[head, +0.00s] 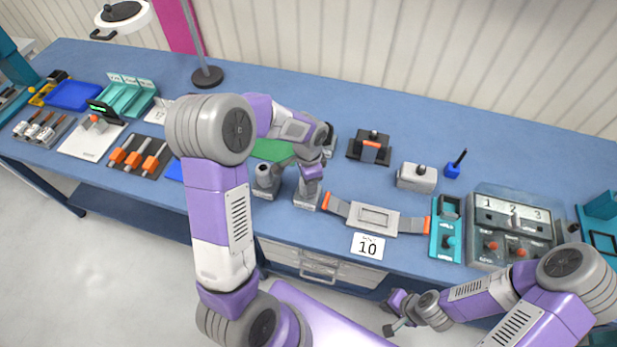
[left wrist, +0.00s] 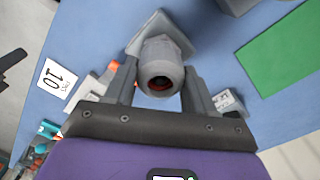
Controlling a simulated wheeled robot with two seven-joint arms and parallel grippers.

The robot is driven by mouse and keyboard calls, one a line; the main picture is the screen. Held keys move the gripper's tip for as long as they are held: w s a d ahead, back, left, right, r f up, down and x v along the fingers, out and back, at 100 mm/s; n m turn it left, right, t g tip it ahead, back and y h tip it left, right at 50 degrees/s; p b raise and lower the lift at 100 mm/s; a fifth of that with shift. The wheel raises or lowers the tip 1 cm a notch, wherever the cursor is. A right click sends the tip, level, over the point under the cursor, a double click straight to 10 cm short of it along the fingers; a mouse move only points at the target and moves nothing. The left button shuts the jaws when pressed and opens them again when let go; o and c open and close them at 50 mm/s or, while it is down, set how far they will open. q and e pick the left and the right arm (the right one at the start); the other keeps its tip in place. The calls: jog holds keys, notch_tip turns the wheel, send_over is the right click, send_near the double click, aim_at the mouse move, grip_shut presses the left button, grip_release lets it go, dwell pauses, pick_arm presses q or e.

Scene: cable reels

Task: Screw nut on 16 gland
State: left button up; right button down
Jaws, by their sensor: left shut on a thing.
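In the left wrist view, my left gripper (left wrist: 160,88) is shut on a grey ribbed nut (left wrist: 160,58), one finger on each side. Its dark round opening faces the camera. A grey block (left wrist: 150,28) shows behind the nut; I cannot tell how far the nut is threaded on a gland there. In the head view, the left hand points down at a grey block near the front table edge, and the nut cannot be made out. Another grey gland block (head: 265,182) stands just left of it. My right gripper (head: 393,325) is low in front of the table, its opening unclear.
A green mat (head: 272,150) lies behind the blocks. A grey fixture with orange ends (head: 372,218) and a "10" card (head: 367,246) lie to the right. Further right are a teal holder (head: 446,240) and a grey panel numbered 1 to 3 (head: 485,250). The back right table (head: 420,120) is clear.

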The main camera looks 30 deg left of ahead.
pick_arm(q)
jog(key=o, duration=1.2)
jog(key=shift+a, duration=0.1)
jog(key=shift+o, duration=0.2)
jog(key=shift+r, duration=0.1)
notch_tip(320, 180, up, 7)
jog(key=shift+r, duration=0.2)
